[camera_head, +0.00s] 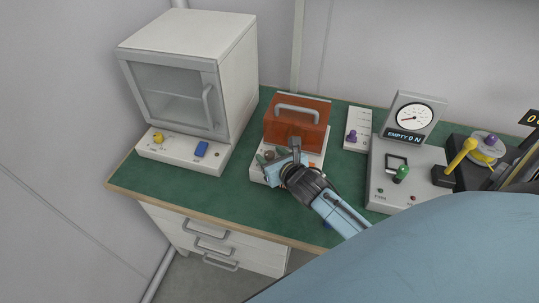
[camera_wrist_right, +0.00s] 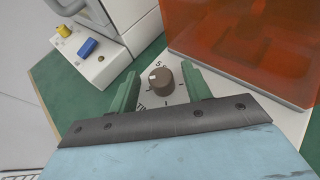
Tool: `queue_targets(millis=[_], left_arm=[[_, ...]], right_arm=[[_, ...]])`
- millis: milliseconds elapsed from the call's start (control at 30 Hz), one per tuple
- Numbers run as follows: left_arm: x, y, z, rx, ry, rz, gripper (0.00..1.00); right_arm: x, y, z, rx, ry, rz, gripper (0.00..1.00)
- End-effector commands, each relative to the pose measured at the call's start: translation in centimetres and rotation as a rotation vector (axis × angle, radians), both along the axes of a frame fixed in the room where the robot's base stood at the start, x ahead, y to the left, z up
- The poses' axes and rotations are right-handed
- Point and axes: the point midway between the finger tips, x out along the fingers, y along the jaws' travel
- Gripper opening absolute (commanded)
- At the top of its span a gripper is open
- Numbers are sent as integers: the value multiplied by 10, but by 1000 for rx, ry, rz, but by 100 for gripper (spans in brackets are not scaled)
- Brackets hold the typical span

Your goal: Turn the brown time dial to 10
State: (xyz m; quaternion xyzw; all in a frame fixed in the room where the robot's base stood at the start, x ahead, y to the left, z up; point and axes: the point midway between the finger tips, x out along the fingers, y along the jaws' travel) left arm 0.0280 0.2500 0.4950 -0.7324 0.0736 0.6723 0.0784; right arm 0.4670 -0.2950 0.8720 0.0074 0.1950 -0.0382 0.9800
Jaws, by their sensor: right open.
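The brown time dial (camera_wrist_right: 162,80) sits on the white front panel of a device with an orange cover (camera_head: 297,121). In the right wrist view it has a white pointer mark toward its upper left, and printed marks partly show around it. My right gripper (camera_wrist_right: 160,88) is open, with one green finger on each side of the dial. I cannot tell whether the fingers touch it. In the head view the right gripper (camera_head: 267,158) reaches down over the device's front and hides part of the panel. My left gripper is not in view.
A white cabinet (camera_head: 185,30) with a yellow knob (camera_head: 158,137) and blue switch (camera_head: 201,149) stands left. Green tabletop (camera_head: 180,179) is clear at the front left.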

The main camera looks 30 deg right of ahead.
Motion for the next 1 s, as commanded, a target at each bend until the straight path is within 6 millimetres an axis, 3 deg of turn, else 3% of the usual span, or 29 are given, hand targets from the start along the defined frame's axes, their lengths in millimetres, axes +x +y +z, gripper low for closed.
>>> queue_targets(millis=[133,467,800,1000], left_arm=[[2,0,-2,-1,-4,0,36],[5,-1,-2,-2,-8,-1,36],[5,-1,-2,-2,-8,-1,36],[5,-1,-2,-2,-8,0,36]], right_arm=[[11,-1,-5,1,0,-1,48],[13,-1,-5,0,0,0,48],[13,-1,-5,1,0,0,4],[13,0,-5,4,1,-12,4]])
